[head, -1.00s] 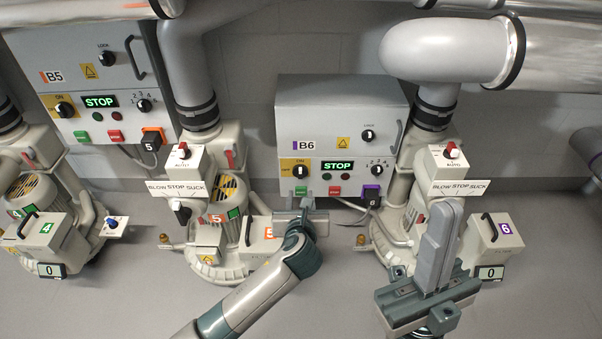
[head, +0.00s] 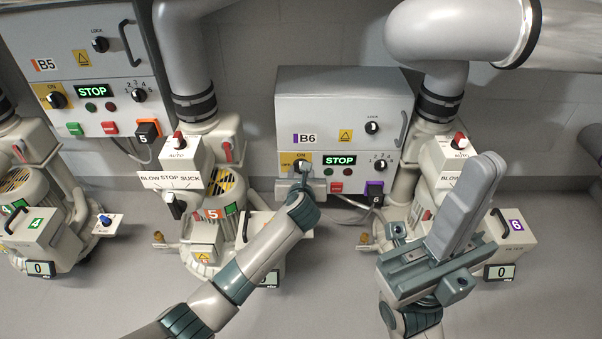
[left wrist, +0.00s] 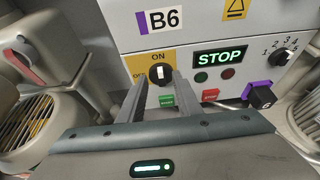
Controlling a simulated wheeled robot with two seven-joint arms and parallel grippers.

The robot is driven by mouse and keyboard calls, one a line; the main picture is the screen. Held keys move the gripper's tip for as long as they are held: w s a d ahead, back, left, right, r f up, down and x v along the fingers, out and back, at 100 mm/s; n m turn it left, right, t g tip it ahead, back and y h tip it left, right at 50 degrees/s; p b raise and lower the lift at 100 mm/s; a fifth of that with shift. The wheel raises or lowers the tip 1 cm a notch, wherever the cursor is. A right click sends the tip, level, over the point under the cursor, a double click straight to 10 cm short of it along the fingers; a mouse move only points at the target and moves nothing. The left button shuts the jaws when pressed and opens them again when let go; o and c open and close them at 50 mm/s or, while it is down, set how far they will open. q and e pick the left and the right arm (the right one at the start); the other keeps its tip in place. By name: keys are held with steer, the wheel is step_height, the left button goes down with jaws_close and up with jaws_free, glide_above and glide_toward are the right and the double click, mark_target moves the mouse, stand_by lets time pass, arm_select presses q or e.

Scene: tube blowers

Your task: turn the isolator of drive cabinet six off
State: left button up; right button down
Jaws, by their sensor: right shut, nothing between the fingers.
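Drive cabinet B6 (head: 345,103) is a grey box on the back wall. Its isolator is a black knob on a yellow plate (head: 287,160), partly hidden by my left gripper (head: 303,184) in the head view. In the left wrist view the isolator knob (left wrist: 160,74) shows clearly, its white mark upright toward ON, with OFF at its left. My left gripper (left wrist: 160,90) is open there, its two fingertips just below and either side of the knob, with nothing held. My right gripper (head: 480,185) is shut and empty, in front of the blower at right.
Beside the isolator are a lit STOP display (head: 339,160), a red button (head: 336,187) and a numbered selector (head: 380,165). A green button (left wrist: 167,100) lies between my left fingers in the wrist view. Cabinet B5 (head: 85,70) hangs at left. Blower 5 (head: 215,190) stands near my left arm.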

arm_select(q)
steer(key=shift+b+x, duration=0.75)
steer(key=shift+x, duration=1.3)
jaws_close()
